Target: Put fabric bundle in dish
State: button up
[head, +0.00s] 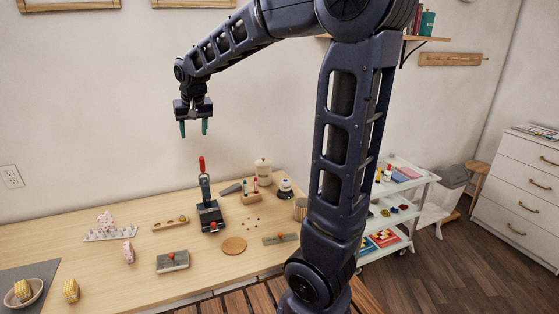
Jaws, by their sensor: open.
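A pale dish (38,293) sits at the table's left front on a grey mat, with a yellow patterned fabric bundle (22,288) in it. A second yellow bundle (71,290) stands on the table just right of the dish. A pink-and-white bundle (128,252) stands farther back to the right. Another pink-and-white piece (105,219) is at a white pegged rack (108,234). My gripper (194,130) is open and empty, pointing down, high above the table's middle and far from the dish.
A tall red-handled press (209,213) stands below my gripper. A grey box (173,261), a round cork mat (234,245) and a wooden block (170,224) lie around it. The wooden table (100,265) has clear room between the bundles and the box.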

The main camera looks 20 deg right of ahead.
jog(key=s+d+f, duration=0.2)
jog(key=s+d, duration=0.8)
jog(key=s, duration=0.2)
jog(key=s+d+f+m, duration=0.1)
jog(key=s+d, duration=0.9)
jog(key=s, duration=0.2)
jog(key=shift+s+f+t+h, duration=0.15)
jog(key=shift+f+t+h, duration=0.15)
jog(key=shift+f+h, duration=0.1)
